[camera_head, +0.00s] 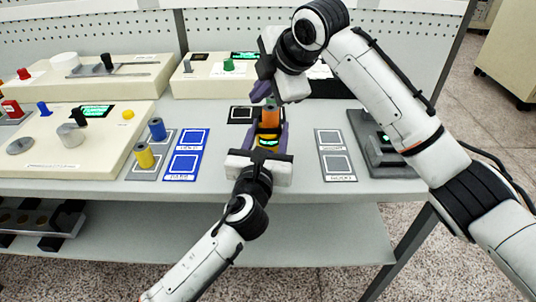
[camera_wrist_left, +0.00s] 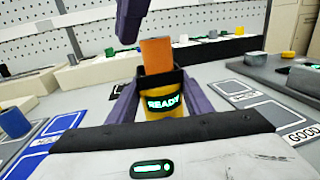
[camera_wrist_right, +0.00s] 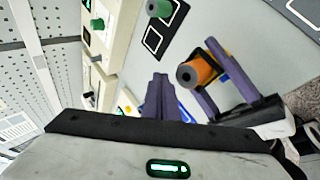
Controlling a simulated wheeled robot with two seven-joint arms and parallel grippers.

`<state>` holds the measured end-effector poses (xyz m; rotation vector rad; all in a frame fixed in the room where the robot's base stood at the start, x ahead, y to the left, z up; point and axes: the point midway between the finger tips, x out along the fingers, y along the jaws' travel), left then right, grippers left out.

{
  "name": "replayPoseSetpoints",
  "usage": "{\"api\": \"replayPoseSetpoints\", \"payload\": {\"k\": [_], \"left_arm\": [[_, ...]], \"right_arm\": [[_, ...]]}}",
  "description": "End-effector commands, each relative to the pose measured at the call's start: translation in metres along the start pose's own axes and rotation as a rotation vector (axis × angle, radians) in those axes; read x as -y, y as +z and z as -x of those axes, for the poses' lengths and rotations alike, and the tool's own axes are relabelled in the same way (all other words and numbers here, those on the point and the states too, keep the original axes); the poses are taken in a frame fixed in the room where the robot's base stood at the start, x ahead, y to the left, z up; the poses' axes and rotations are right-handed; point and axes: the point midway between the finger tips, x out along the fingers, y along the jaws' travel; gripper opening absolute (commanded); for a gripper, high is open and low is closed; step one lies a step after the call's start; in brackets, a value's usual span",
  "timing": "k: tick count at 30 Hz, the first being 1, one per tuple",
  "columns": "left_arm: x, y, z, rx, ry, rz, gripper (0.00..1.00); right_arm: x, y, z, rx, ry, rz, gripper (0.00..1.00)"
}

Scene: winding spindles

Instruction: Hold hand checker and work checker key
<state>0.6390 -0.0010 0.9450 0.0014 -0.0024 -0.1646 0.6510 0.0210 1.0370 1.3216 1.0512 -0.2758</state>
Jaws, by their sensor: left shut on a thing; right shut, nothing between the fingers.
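The hand checker (camera_head: 267,141) is a yellow body with a black collar and a lit green display. The display reads READY in the left wrist view (camera_wrist_left: 163,102). An orange spindle (camera_head: 270,117) stands up out of its top; its end with a dark hole shows in the right wrist view (camera_wrist_right: 195,72). My left gripper (camera_head: 268,130) is shut on the checker, one purple finger on each side. My right gripper (camera_head: 262,91) is shut and empty, just above and beside the orange spindle, apart from it. I cannot make out a separate checker key.
A blue spindle (camera_head: 156,129) and a yellow spindle (camera_head: 144,156) stand on grey pads at left, beside blue pads (camera_head: 187,152). A GOOD-labelled grey pad (camera_head: 336,162) and a dark device (camera_head: 382,143) lie right. A green spindle (camera_wrist_right: 158,8) stands behind. Consoles (camera_head: 80,130) fill the left.

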Motion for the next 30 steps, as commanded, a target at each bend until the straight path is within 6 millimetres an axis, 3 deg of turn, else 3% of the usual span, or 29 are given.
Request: {"api": "replayPoseSetpoints", "payload": {"k": [1,3,4,9,15,30], "left_arm": [[-0.001,-0.008,0.001,-0.014,0.002,-0.003,0.13],[-0.001,-0.008,0.001,-0.014,0.003,-0.003,0.13],[-0.001,-0.008,0.001,-0.014,0.003,-0.003,0.13],[-0.001,-0.008,0.001,-0.014,0.003,-0.003,0.13],[-0.001,-0.008,0.001,-0.014,0.003,-0.003,0.13],[-0.001,-0.008,0.001,-0.014,0.003,-0.003,0.13]], "right_arm": [[0.017,-0.038,0.004,-0.053,-0.082,0.136,0.00],[0.049,-0.076,0.013,-0.109,-0.216,0.368,0.00],[0.060,-0.081,0.017,-0.119,-0.265,0.463,0.00],[0.083,-0.064,0.037,-0.097,-0.439,0.850,0.00],[0.085,-0.037,0.052,-0.069,-0.544,1.072,0.00],[0.086,-0.030,0.054,-0.066,-0.569,1.121,0.00]]}}
